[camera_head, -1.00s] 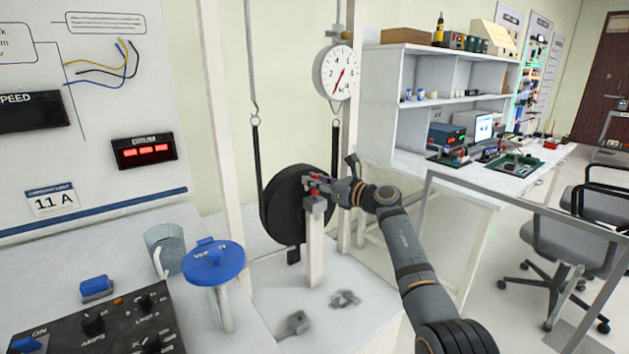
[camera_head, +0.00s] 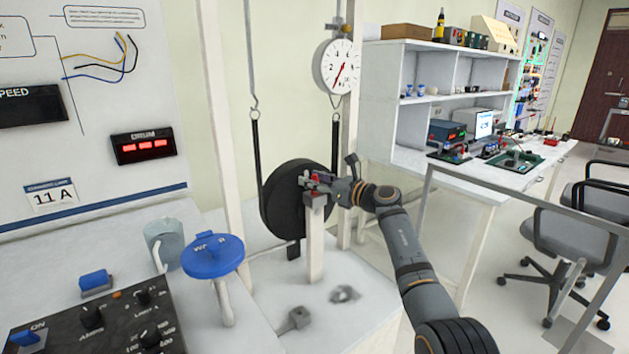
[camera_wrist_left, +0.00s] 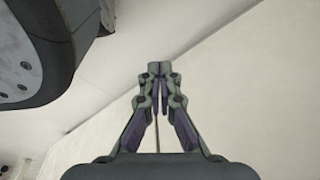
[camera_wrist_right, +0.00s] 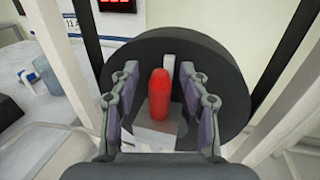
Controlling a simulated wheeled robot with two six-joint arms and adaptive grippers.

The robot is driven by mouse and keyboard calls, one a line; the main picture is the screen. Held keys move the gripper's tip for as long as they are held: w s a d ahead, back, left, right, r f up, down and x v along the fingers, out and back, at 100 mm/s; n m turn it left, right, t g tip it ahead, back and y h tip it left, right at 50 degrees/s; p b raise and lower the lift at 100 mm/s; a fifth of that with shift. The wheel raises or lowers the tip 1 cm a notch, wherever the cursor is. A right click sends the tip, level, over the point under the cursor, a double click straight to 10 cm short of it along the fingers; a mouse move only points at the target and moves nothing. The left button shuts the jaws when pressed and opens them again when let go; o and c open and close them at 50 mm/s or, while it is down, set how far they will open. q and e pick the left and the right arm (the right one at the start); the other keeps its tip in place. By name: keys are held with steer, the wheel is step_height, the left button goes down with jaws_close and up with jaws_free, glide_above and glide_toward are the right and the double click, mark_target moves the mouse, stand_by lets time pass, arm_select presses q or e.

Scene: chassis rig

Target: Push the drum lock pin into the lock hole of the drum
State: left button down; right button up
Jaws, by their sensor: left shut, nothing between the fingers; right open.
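The drum (camera_head: 283,205) is a thick black disc standing upright between two dark belt straps. The red lock pin (camera_wrist_right: 160,97) has a rounded end and sits on a grey block on top of a pale post (camera_head: 315,245) in front of the drum. My right gripper (camera_head: 318,180) is open at the post top; in the right wrist view its fingers (camera_wrist_right: 160,88) stand on either side of the pin, with visible gaps. The lock hole is not clearly visible. My left gripper (camera_wrist_left: 160,70) is shut and empty, seen only in the left wrist view, away from the drum.
A round dial scale (camera_head: 337,67) hangs above the drum. White uprights flank the drum. A bench with electronics is at the right.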

mark_target(314, 174)
step_height(314, 174, up, 10)
steer(key=shift+r, duration=0.1)
stand_by(0.4)
